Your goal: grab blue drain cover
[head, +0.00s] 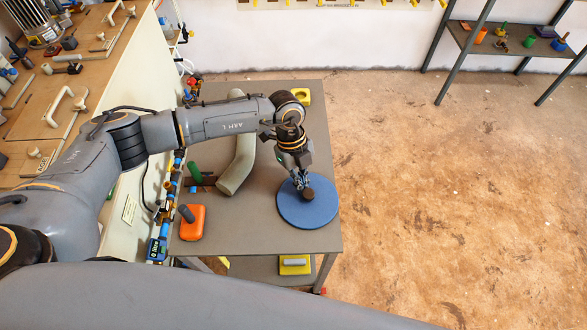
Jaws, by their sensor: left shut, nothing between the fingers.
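The blue drain cover (309,212) is a flat round disc with a dark knob (308,194) at its middle. It lies on the right part of the small grey table (262,240), near the table's right edge. My left gripper (303,186) points down over the disc, right beside the knob, and looks shut with nothing held. I cannot tell whether its fingertips touch the knob. My right gripper does not show.
A beige curved pipe (238,165), an orange block (193,223), a green cylinder (195,172) and a yellow piece (303,96) are on the table. A lower shelf holds a yellow item (294,265). A cluttered workbench (75,95) stands at left. The floor at right is clear.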

